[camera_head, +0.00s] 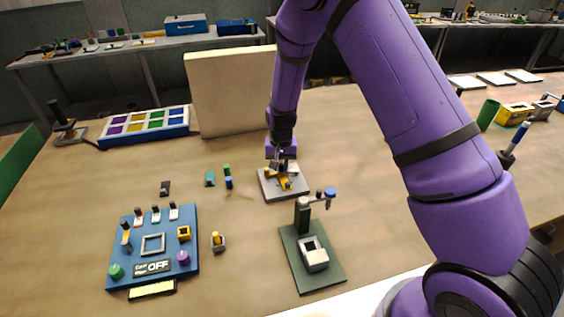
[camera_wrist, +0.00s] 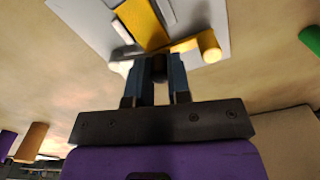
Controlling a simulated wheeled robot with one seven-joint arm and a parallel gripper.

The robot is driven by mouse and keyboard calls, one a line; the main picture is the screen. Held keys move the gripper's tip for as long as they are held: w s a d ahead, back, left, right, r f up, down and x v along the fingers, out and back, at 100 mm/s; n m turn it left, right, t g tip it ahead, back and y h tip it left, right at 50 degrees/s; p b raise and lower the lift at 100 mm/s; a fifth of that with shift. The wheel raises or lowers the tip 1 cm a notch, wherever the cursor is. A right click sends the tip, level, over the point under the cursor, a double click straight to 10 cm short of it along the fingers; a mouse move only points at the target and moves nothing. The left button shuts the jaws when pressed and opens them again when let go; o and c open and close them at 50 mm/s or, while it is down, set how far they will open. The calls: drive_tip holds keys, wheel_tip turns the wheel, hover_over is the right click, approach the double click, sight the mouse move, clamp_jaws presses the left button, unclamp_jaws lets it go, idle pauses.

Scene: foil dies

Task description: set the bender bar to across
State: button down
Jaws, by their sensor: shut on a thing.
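The bender is a light grey plate (camera_head: 270,188) in the middle of the table, with yellow parts on it. In the wrist view its plate (camera_wrist: 90,22) fills the top, with a broad yellow piece (camera_wrist: 141,24) running up from the fingertips. The bender bar (camera_wrist: 190,45) is yellow and reaches right to a rounded yellow end. My gripper (camera_head: 281,160) is low over the bender's far side. In the wrist view my gripper (camera_wrist: 158,68) has its dark fingers close together, shut at the bar. The exact grip point is hidden between the fingers.
A green-based press (camera_head: 312,252) stands in front of the bender. A blue panel (camera_head: 152,245) reading OFF lies front left. Small blue and green pieces (camera_head: 228,182) stand just left of the bender. A cream board (camera_head: 232,92) stands behind.

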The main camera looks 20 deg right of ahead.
drive_tip(key=shift+s+a+n, duration=0.1)
drive_tip(key=shift+s+n, duration=0.25)
drive_tip(key=shift+n, duration=0.4)
drive_tip(key=shift+s+n, duration=0.3)
drive_tip(key=shift+n, duration=0.45)
drive_tip(key=c, duration=1.1)
unclamp_jaws()
drive_tip(key=shift+s, duration=0.1)
drive_tip(key=shift+o, duration=0.2)
drive_tip(key=shift+r, duration=0.1)
wheel_tip(320, 180, up, 11)
